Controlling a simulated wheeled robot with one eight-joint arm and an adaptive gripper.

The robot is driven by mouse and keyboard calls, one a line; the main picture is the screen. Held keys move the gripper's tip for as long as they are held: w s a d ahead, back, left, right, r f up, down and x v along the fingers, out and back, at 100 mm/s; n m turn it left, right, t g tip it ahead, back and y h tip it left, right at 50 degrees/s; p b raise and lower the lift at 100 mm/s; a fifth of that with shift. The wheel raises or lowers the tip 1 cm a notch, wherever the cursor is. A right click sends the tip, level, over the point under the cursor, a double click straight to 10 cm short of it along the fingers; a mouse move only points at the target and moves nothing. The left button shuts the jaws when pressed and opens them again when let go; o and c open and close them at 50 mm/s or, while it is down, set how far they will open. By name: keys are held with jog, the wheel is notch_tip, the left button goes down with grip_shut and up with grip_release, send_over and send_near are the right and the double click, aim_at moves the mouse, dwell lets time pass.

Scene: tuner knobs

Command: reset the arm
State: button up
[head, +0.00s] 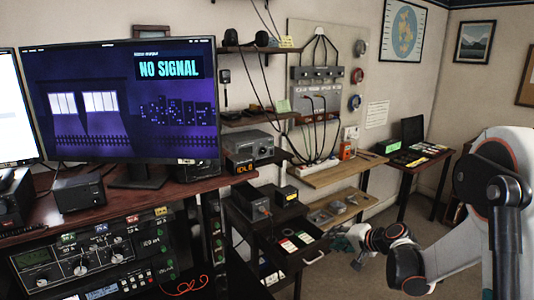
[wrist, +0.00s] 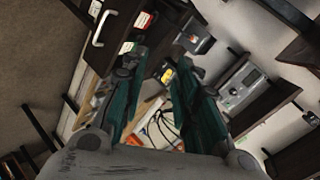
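My gripper (head: 345,240) is out in front of the open drawer of a dark cabinet, at the end of my white and orange arm in the head view. In the wrist view my gripper (wrist: 158,75) shows two teal finger pads spread apart, with nothing held between them. The tuner panel (head: 95,258) with several knobs is at the lower left of the head view, well apart from my gripper. It cannot be made out in the wrist view.
The open drawer (head: 296,246) with labelled items is just left of my gripper, its handle facing out. A wooden shelf (head: 340,175) stands behind, and a small table (head: 410,157) is farther right. A monitor (head: 120,105) reads "NO SIGNAL". Floor is clear below my gripper.

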jog(key=s+a+r+n+g+h, duration=0.15)
jog(key=s+r, duration=0.25)
jog(key=s, duration=0.5)
jog(key=s+a+r+n+h, duration=0.1)
jog(key=s+r+n, duration=0.1)
jog(key=s+r, duration=0.45)
jog(key=s+a+r+n+g+h, duration=0.1)
jog(key=s+a+r+n+h, duration=0.15)
jog(key=s, duration=0.75)
jog(key=s+d+n+h, duration=0.1)
jog(key=s+d, duration=0.1)
jog(key=s, duration=0.9)
jog(key=shift+s+d+f, duration=0.25)
jog(key=shift+s+f, duration=0.15)
jog(key=shift+f, duration=0.05)
